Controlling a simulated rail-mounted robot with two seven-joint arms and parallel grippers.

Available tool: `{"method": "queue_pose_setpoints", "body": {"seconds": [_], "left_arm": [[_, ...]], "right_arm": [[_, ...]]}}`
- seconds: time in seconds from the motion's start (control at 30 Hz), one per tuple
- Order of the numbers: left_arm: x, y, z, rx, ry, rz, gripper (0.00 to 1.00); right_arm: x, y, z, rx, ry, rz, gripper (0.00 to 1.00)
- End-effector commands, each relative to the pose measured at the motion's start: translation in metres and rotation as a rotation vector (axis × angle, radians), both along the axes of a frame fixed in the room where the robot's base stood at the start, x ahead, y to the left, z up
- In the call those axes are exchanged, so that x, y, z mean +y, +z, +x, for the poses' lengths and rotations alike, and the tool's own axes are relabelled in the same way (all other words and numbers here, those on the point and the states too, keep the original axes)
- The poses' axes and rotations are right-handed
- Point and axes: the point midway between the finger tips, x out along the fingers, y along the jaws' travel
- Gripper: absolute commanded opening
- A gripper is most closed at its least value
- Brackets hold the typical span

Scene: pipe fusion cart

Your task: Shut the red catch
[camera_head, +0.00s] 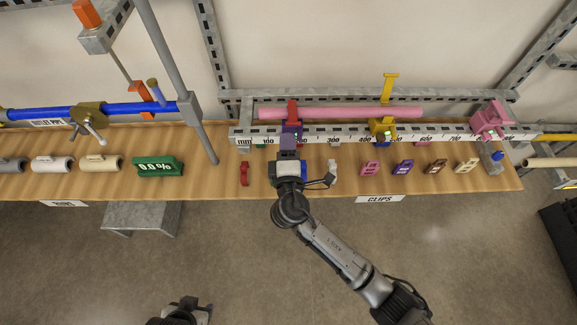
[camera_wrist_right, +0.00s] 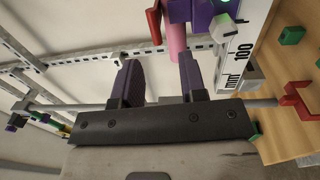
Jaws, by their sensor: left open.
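The red catch (camera_head: 293,108) is on the purple clamp (camera_head: 298,128) at the left part of the ruler rail, by the pink pipe (camera_head: 350,113). In the right wrist view, the red catch (camera_wrist_right: 154,24) stands out beside the pink pipe (camera_wrist_right: 177,42), with the purple clamp (camera_wrist_right: 203,14) on the other side. My right gripper (camera_head: 289,150) is in front of the clamp. The right wrist view shows its two purple fingers (camera_wrist_right: 158,82) apart with nothing between them. The catch is beyond the fingertips. My left gripper (camera_head: 195,310) is at the bottom edge, far from the bench, partly cut off and open.
A yellow clamp (camera_head: 383,128) and a pink clamp (camera_head: 490,122) stand further right along the ruler rail (camera_head: 350,134). A loose red clip (camera_head: 244,173) and several coloured clips lie along the bench front. A grey post (camera_head: 165,55) rises left of the rail. A green display block (camera_head: 158,166) lies left.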

Motion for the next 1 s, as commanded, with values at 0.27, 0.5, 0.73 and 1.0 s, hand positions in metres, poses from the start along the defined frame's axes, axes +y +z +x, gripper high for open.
{"method": "queue_pose_setpoints", "body": {"seconds": [0.27, 0.5, 0.73, 1.0], "left_arm": [[-0.002, 0.002, 0.000, 0.001, 0.004, -0.005, 0.51], [-0.004, 0.003, 0.000, 0.000, 0.009, -0.014, 0.51], [-0.004, 0.003, 0.000, 0.000, 0.009, -0.014, 0.51], [-0.002, 0.002, 0.000, 0.001, 0.004, -0.007, 0.51]], "right_arm": [[0.001, -0.004, -0.049, 0.002, 0.000, 0.001, 0.39], [0.002, -0.006, -0.070, 0.002, -0.001, 0.000, 0.39], [0.002, -0.006, -0.074, 0.000, -0.001, 0.000, 0.39], [0.002, -0.006, -0.074, 0.001, -0.001, 0.000, 0.39]]}}
